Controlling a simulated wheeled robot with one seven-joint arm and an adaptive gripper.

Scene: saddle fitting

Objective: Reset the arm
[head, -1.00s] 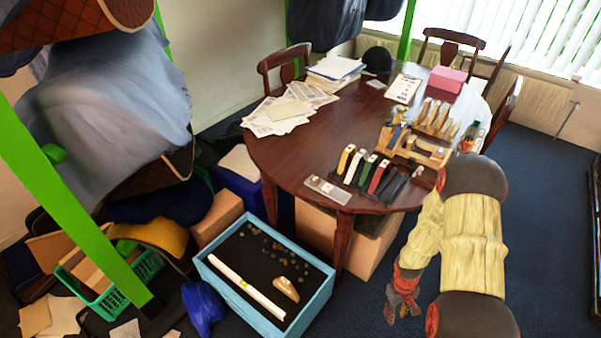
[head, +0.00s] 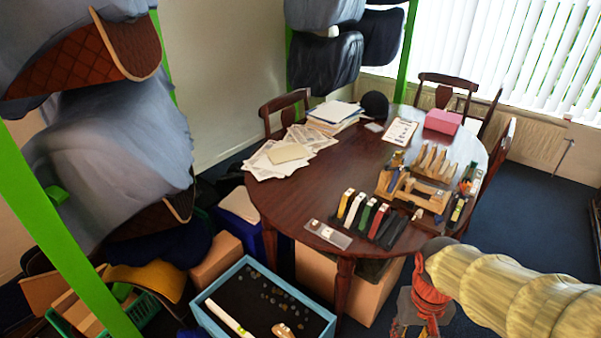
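My arm, in a tan ribbed sleeve, comes in from the right edge of the head view. It bends down at a dark joint beside the round table's front right edge. My gripper (head: 417,325) hangs at the bottom edge of the picture, below a red-orange wrist part. It is partly cut off, and its fingers are too unclear to show whether they are open or shut. I see no object in it.
The round wooden table (head: 330,170) holds papers, a row of coloured-handled tools (head: 368,218), a wooden rack (head: 415,188) and a pink box (head: 443,121). A blue-rimmed tray (head: 318,333) stands on the floor. Saddle racks stand left. Carpet at far right is clear.

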